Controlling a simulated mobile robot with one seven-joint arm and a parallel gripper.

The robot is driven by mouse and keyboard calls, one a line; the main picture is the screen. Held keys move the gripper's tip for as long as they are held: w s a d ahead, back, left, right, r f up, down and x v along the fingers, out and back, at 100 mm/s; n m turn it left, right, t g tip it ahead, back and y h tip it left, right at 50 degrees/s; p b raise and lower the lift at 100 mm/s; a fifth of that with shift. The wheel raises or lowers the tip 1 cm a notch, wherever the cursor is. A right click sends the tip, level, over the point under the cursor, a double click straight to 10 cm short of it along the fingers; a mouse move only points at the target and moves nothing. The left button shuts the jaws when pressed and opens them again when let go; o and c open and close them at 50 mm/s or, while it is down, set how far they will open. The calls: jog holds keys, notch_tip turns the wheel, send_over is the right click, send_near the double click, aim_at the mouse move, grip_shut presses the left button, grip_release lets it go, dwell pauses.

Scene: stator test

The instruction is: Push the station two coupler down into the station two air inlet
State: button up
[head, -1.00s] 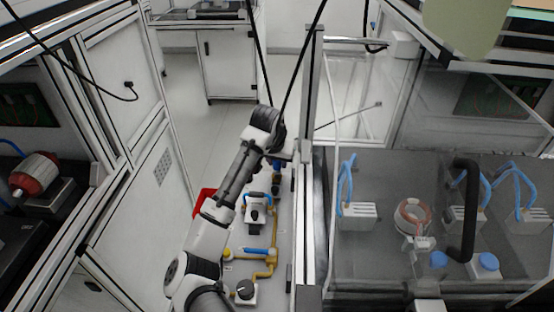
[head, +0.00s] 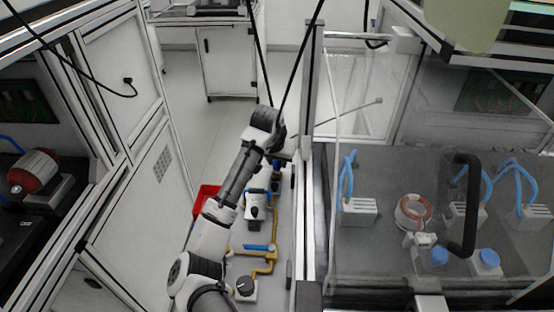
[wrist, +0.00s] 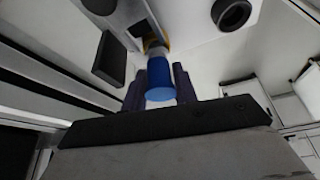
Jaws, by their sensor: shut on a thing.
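In the wrist view, a bright blue coupler (wrist: 160,87) sits between the two dark fingers of my gripper (wrist: 161,78), which is shut on it. Beyond the coupler, a yellowish ring-like fitting, the air inlet (wrist: 153,41), shows in part at the pale panel. The coupler is in line with it, but I cannot tell how deeply it is seated. In the head view, my gripper (head: 277,157) is at the far end of the panel, largely hidden by my wrist. A small bit of blue shows just below it.
The pale panel (head: 279,215) carries yellow pipes (head: 265,268), a black-knobbed valve (head: 245,289) and a blue-handled device (head: 255,208). A red bin (head: 205,200) lies left of my arm. A metal frame post (head: 312,200) and clear enclosure stand close on the right.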

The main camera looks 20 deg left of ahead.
jog(key=shift+f, duration=0.25)
jog(key=o, duration=1.1)
jog(key=v, duration=1.4)
jog(key=shift+b, duration=0.4)
jog(key=shift+f, duration=0.1)
